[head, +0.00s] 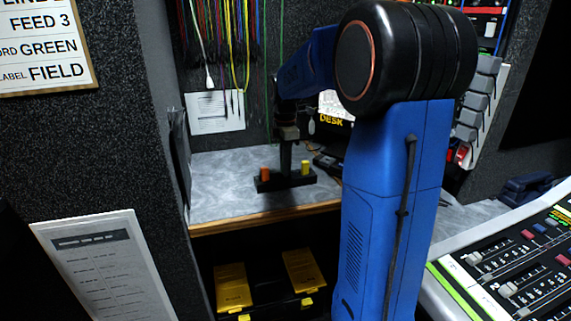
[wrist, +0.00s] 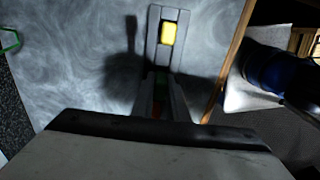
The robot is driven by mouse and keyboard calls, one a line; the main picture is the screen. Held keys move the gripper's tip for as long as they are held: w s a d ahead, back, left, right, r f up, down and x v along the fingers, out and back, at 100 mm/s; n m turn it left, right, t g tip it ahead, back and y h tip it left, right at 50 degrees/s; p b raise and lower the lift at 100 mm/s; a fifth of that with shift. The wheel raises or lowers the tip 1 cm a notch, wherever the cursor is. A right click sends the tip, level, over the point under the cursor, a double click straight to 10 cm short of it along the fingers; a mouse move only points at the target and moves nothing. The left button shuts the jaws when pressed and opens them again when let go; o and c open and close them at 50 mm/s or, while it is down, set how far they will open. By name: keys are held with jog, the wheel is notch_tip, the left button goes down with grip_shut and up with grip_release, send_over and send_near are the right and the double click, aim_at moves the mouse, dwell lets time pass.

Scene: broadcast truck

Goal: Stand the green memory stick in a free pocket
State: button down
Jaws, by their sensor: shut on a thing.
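The dark pocketed holder (head: 272,185) stands on the grey worktop, with an orange stick (head: 265,174) at its left end and a yellow stick (head: 305,167) at its right. The holder (wrist: 154,20) and yellow stick (wrist: 169,33) also show in the wrist view. My gripper (head: 286,168) points down over the holder's middle, between those two sticks. In the wrist view its fingers are closed on the green memory stick (wrist: 161,81), mostly hidden between them. The stick's lower end is hidden, so I cannot tell whether it is in a pocket. A bit of orange (wrist: 156,110) shows behind the fingers.
The grey worktop (head: 220,185) is clear left of the holder and ends at a wooden front edge (head: 265,216). Dark equipment (head: 328,163) lies behind right. Cables (head: 222,40) hang at the back wall. A mixing console (head: 520,260) stands at right.

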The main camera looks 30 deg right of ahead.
jog(key=shift+f, duration=0.5)
jog(key=c, duration=1.7)
grip_release()
jog(key=shift+o, duration=0.2)
notch_tip(320, 180, up, 17)
jog(key=shift+r, duration=0.2)
